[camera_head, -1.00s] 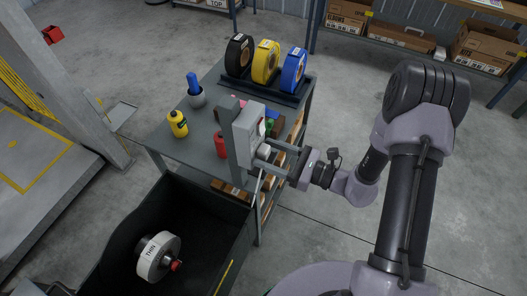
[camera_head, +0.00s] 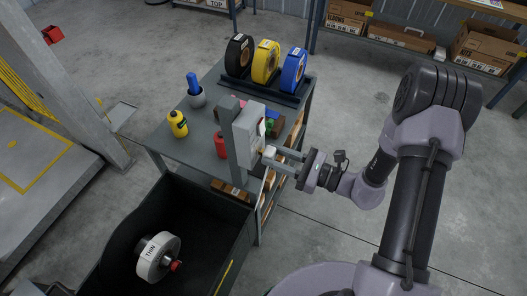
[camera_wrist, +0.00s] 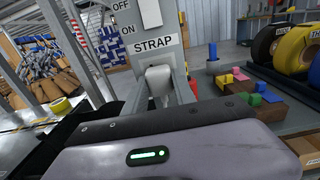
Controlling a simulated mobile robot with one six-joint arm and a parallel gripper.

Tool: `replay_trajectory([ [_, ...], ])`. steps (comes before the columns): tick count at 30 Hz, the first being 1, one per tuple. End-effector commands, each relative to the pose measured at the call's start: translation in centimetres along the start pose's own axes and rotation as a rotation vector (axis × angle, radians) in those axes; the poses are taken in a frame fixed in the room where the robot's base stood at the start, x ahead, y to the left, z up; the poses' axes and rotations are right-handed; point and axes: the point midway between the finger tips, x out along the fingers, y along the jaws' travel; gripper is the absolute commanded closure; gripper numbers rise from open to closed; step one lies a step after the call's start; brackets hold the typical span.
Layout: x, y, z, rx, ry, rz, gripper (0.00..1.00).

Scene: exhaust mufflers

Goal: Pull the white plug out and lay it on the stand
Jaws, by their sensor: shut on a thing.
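A grey switch box (camera_head: 249,135) with OFF, ON and STRAP labels is mounted on a dark post (camera_head: 238,146) at the near side of the grey stand (camera_head: 187,147). My gripper (camera_head: 272,156) reaches the box face from the right. Its two long fingers are shut on the white plug (camera_head: 268,151). In the wrist view, the plug (camera_wrist: 159,80) sits between the fingers just below the STRAP label. I cannot tell whether its tip is still inside the box. My gripper's body hides the lower part of that view.
A dark bin (camera_head: 205,225) holding a white roll (camera_head: 158,257) stands in front.

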Motion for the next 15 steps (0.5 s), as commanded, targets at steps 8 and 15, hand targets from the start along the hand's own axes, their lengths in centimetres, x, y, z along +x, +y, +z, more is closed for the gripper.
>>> replay_trajectory([
  [8,-1.1,0.0,0.0,0.000,0.000,-0.001,1.00],
  [15,-2.1,0.0,0.0,0.000,0.000,-0.001,1.00],
])
